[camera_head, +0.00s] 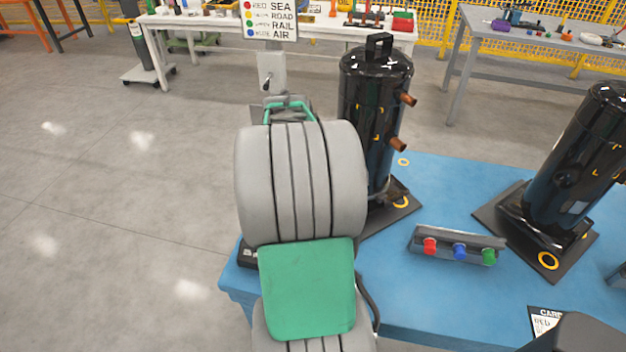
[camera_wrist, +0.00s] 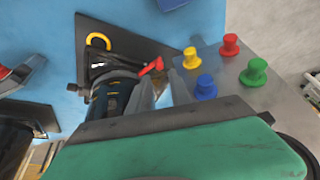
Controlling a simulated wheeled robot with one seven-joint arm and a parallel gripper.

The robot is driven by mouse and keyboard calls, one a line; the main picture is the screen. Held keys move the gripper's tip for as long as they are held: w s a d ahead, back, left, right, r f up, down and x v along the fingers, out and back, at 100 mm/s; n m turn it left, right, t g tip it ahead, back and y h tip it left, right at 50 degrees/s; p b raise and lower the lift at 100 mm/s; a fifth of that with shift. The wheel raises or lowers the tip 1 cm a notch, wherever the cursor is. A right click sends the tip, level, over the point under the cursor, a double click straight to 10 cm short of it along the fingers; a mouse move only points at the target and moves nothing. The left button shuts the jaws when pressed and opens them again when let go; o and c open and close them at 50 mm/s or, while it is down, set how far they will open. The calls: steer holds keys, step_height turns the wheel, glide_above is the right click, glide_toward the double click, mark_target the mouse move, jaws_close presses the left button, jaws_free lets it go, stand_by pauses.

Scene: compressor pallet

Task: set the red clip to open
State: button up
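The red clip (camera_wrist: 152,66) shows in the wrist view as a small red lever, tilted, beside a dark round part near the corner of a black base plate. My gripper (camera_wrist: 160,82) has its two grey fingers apart, with a gap between them. The fingertips are just below the red clip in the picture; I cannot tell whether they touch it. Nothing is seen held between them. In the head view my arm covers the gripper, and I cannot make out the clip there.
In the wrist view, yellow (camera_wrist: 190,55), red (camera_wrist: 229,44), blue (camera_wrist: 205,88) and green (camera_wrist: 254,72) knobs stand right of the fingers. In the head view, black compressors (camera_head: 375,85) (camera_head: 575,165) and a knobbed bar (camera_head: 457,246) stand on the blue pallet (camera_head: 455,180). A colour sign (camera_head: 269,20) stands behind.

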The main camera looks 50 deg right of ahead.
steer(key=x, duration=0.7)
steer(key=shift+d+f, duration=0.25)
steer(key=shift+d, duration=0.05)
jaws_close()
